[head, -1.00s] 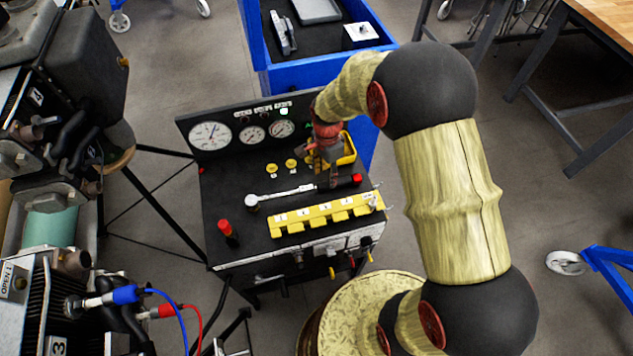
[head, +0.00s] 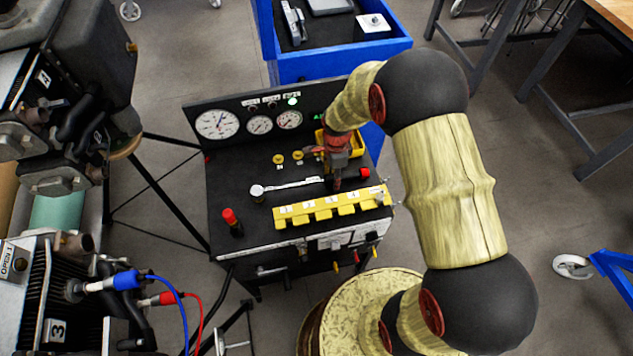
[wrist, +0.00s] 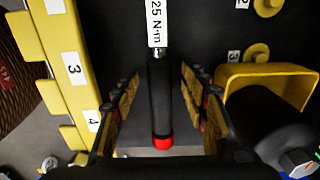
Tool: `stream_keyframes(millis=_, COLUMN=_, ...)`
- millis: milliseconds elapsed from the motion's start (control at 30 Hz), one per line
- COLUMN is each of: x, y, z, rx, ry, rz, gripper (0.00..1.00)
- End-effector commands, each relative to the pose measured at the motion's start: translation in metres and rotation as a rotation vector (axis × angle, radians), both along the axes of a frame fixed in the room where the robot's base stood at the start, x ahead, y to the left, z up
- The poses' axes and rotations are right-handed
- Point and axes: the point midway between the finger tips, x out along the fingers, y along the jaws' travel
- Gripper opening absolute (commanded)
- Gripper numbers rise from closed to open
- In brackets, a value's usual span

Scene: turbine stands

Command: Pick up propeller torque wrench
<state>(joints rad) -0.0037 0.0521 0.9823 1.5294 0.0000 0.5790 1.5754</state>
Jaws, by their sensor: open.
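The torque wrench (head: 290,187) lies on the black top of the test stand, its round silver head at the left and its handle towards the right. In the wrist view its black handle (wrist: 161,95) with a red end cap runs down the picture, below a white label reading 25 N·m. My gripper (head: 337,186) is over the handle end. In the wrist view my gripper (wrist: 158,120) is open, one finger on each side of the handle, with a gap visible on both sides. In the head view my fingers hide part of the handle.
A yellow numbered rack (head: 330,207) lies close beside the wrench. A yellow holder (wrist: 270,80) with a dark tool stands on the other side. A red-capped post (head: 231,220) stands at the left, and a gauge panel (head: 215,125) rises behind.

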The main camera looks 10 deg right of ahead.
Motion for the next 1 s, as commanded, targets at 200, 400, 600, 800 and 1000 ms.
stream_keyframes(millis=200, x=0.0007, y=0.0002, z=-0.0023, rx=0.000, ry=-0.001, rz=0.001, gripper=0.44)
stream_keyframes(millis=400, x=0.0005, y=0.0002, z=-0.0022, rx=0.000, ry=-0.001, rz=0.001, gripper=0.34)
stream_keyframes(millis=600, x=0.0005, y=0.0002, z=-0.0022, rx=0.000, ry=-0.001, rz=0.001, gripper=0.22)
stream_keyframes(millis=800, x=0.0006, y=0.0002, z=-0.0022, rx=0.000, ry=-0.001, rz=0.001, gripper=0.11)
stream_keyframes(millis=1000, x=0.0006, y=0.0002, z=-0.0022, rx=0.000, ry=-0.001, rz=0.001, gripper=0.00)
